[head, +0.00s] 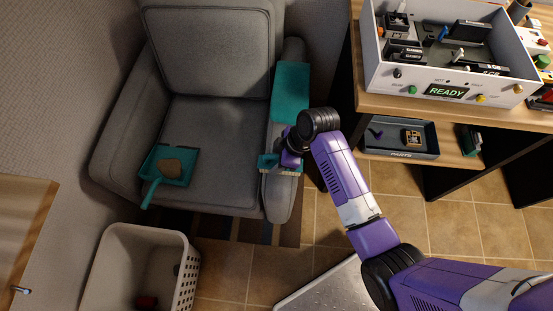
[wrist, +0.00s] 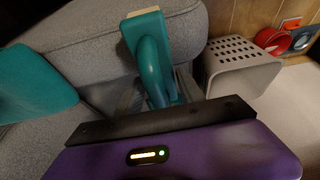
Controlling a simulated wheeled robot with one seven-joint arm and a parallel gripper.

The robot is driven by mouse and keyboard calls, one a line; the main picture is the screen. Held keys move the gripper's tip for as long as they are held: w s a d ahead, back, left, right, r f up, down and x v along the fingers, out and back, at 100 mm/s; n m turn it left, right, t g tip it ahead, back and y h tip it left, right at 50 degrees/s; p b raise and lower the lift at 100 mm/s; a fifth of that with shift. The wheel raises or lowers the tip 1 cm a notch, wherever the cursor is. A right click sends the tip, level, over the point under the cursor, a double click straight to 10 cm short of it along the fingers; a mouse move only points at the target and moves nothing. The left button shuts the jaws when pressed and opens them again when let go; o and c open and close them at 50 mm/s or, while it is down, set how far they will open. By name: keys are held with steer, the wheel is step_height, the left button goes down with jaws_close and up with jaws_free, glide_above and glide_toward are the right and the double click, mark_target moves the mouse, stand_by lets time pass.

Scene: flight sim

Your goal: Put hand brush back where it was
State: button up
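The hand brush (wrist: 152,60) is teal with pale bristles. In the head view the brush (head: 268,162) is at the front end of the armchair's right armrest, partly hidden by my gripper (head: 287,154). In the wrist view its handle runs between the two grey fingers of my gripper (wrist: 158,92), which look closed on it. I cannot tell whether the brush touches the armrest. A teal dustpan (head: 183,178) with a brown heap (head: 170,167) in it lies on the left of the seat.
A teal cloth (head: 290,90) lies over the right armrest behind the brush. The grey armchair (head: 215,130) has free seat room in the middle. A white basket (head: 128,262) stands front left. A wooden desk (head: 450,108) with a white equipment box (head: 392,72) stands right.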

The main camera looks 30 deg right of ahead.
steer(key=shift+o, duration=1.1)
steer(key=shift+r, duration=0.15)
steer(key=p+v, duration=0.1)
steer(key=v, duration=1.1)
steer(key=shift+s, duration=0.1)
